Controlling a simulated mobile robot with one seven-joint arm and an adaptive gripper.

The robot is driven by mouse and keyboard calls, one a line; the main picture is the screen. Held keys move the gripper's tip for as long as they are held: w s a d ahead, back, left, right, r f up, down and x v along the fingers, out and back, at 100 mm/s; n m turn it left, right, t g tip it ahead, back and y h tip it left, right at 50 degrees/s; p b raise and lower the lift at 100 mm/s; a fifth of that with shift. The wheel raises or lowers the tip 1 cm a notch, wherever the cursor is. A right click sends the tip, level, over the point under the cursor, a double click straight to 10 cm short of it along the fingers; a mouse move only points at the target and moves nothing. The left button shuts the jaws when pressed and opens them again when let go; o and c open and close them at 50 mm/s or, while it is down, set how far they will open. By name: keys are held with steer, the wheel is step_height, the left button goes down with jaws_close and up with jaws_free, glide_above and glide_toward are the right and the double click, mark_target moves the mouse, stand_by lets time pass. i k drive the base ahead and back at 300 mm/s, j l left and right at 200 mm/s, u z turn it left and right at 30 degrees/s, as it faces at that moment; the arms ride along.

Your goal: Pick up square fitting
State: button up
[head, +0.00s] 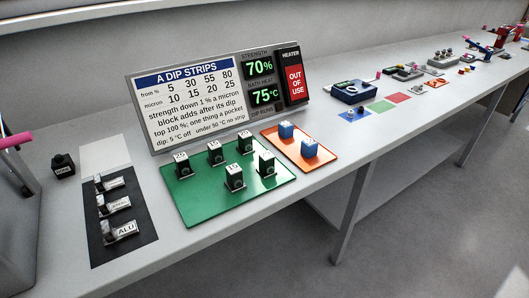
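No part that I can clearly tell as the square fitting shows in the head view. My gripper cannot be made out in this view.
Several black numbered blocks (234,178) stand on a green mat (190,208). A black mat (101,240) holds labelled metal parts. A sign board (190,108) stands behind. A grey bin (18,235) with something pink is at left. Bare bench lies along the front edge.

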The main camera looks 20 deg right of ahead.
mark_target(246, 147)
steer(key=i+j+z, duration=0.1)
steer(key=z, duration=0.3)
steer(key=i+j+z, duration=0.1)
steer(key=j+z, duration=0.5)
steer(key=z, duration=0.25)
